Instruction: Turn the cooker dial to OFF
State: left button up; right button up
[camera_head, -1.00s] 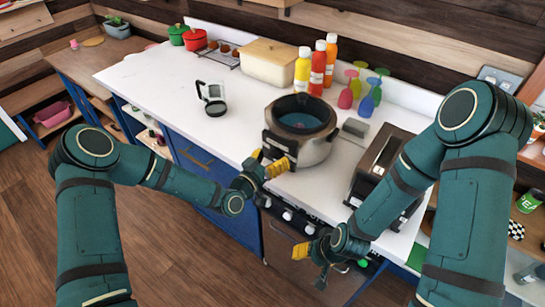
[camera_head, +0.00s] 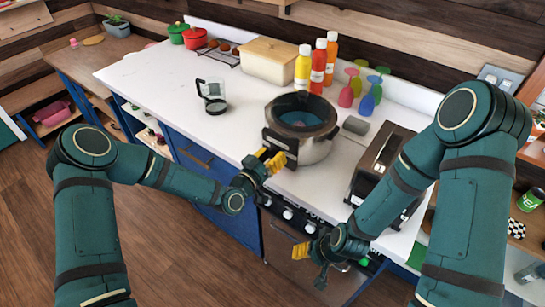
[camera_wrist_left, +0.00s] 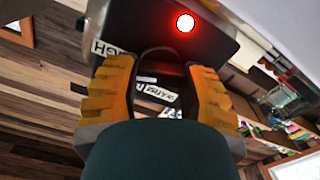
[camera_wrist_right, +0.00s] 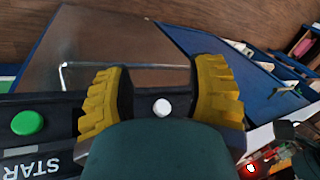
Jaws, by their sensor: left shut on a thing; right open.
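The cooker (camera_head: 318,150) is a round silver pot with a dark rim and a black front panel, on the white counter. My left gripper (camera_head: 269,162) is at that panel. In the left wrist view its yellow fingers (camera_wrist_left: 159,88) are shut on the black dial (camera_wrist_left: 160,62). Printed labels, one reading like HIGH, and a lit red lamp (camera_wrist_left: 185,23) show on the panel. The dial's pointer cannot be made out. My right gripper (camera_head: 312,250) is open, low in front of the oven (camera_head: 285,250), apart from the cooker.
A black toaster-like appliance (camera_head: 382,165) stands right of the cooker. A glass jug (camera_head: 211,95) stands to its left, and bottles (camera_head: 318,68) and coloured glasses (camera_head: 358,88) behind. In the right wrist view, a green button (camera_wrist_right: 27,122) and a white knob (camera_wrist_right: 162,107) are near the right gripper.

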pick_arm(q)
jog(key=shift+f+n+b, duration=0.15)
jog(key=shift+n+b, duration=0.85)
jog(key=n+b, duration=0.3)
jog(key=n, duration=0.1)
jog(key=shift+a+n, duration=0.1)
jog(key=shift+n, duration=0.2)
jog(key=n+b, duration=0.2)
jog(key=n, duration=0.1)
jog(key=shift+n, duration=0.3)
jog(key=n+b, duration=0.1)
jog(key=n, duration=0.2)
jog(key=shift+n+b, duration=0.3)
jog(key=shift+b, duration=0.05)
jog(key=n+b, duration=0.1)
jog(key=n, duration=0.3)
jog(key=shift+f+n, duration=0.1)
jog(key=shift+n, duration=0.2)
jog(key=n, duration=0.3)
jog(key=shift+n+b, duration=0.3)
jog(key=shift+b, duration=0.1)
jog(key=n, duration=0.3)
jog(key=shift+n, duration=2.1)
pick_arm(e)
notch_tip(320, 180, down, 11)
jog(key=s, duration=0.1)
jog(key=shift+s+a+r+g, duration=0.2)
jog(key=shift+s+g, duration=0.1)
jog(key=shift+s, duration=0.1)
